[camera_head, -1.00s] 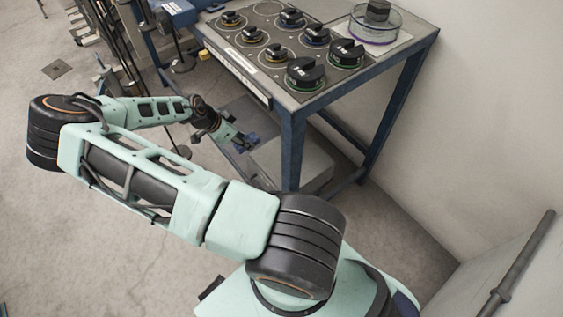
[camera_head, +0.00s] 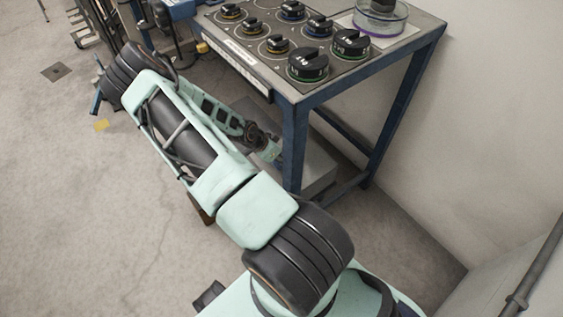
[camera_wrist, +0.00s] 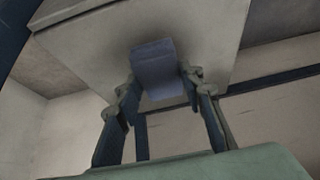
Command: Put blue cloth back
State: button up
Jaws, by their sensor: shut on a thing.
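The blue cloth (camera_wrist: 155,62) shows in the wrist view as a folded blue-grey piece between the fingertips. My gripper (camera_wrist: 159,82) is shut on it, one finger on each side. Behind the cloth is the pale grey face of a box-like thing (camera_wrist: 215,35); I cannot tell whether the cloth touches it. In the head view my gripper (camera_head: 276,152) reaches low beside the near leg of the blue-framed table, under the tabletop. The cloth cannot be made out there.
The table (camera_head: 290,170) has a blue frame, with several black-topped round pieces on its panel (camera_head: 300,48) and a clear dish (camera_head: 380,20) at the back right. A grey box (camera_head: 318,168) stands low underneath. Open floor (camera_head: 90,220) lies to the left.

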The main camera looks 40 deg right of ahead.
notch_tip(320, 180, down, 2)
jog(key=shift+f, duration=0.1)
jog(key=o, duration=1)
jog(key=p+v, duration=0.4)
jog(key=v, duration=0.8)
